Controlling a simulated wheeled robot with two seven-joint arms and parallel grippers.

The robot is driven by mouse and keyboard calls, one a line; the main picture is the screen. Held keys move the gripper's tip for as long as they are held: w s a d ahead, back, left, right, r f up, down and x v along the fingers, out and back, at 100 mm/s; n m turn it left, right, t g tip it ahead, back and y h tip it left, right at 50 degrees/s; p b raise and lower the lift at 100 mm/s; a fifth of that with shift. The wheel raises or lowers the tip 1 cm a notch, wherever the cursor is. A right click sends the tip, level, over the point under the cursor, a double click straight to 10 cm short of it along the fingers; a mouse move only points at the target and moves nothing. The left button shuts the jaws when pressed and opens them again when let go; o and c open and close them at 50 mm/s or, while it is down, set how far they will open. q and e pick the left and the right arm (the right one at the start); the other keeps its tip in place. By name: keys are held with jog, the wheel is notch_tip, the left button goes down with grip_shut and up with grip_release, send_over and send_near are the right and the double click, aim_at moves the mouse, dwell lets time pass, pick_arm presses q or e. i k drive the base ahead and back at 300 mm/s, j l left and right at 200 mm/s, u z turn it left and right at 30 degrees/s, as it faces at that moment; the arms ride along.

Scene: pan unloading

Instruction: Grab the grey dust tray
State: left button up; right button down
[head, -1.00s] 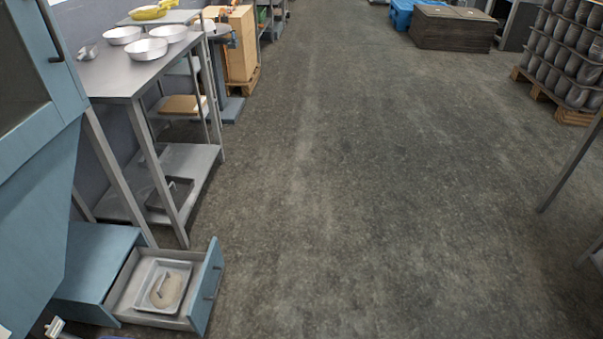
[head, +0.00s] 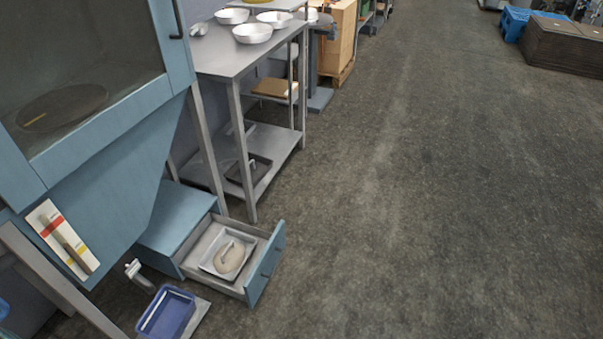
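A light grey tray (head: 208,264) sits inside the open drawer (head: 267,267) at the lower left of the head view. A beige heap (head: 233,260) that looks like dust lies in it, with a small pale object on top. The tray lies flat, and the drawer walls surround it. Neither of my grippers is in view, so I cannot tell their states.
The drawer juts from a blue cabinet (head: 176,220). A blue tray (head: 166,313) sits low in front, beside a pale spout-like part (head: 139,274). A metal table (head: 240,60) holds several pans; a dark tray (head: 258,176) lies on its lower shelf. The floor (head: 400,220) to the right is clear.

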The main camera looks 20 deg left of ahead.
aim_at(226, 258)
jog(key=u, duration=0.85)
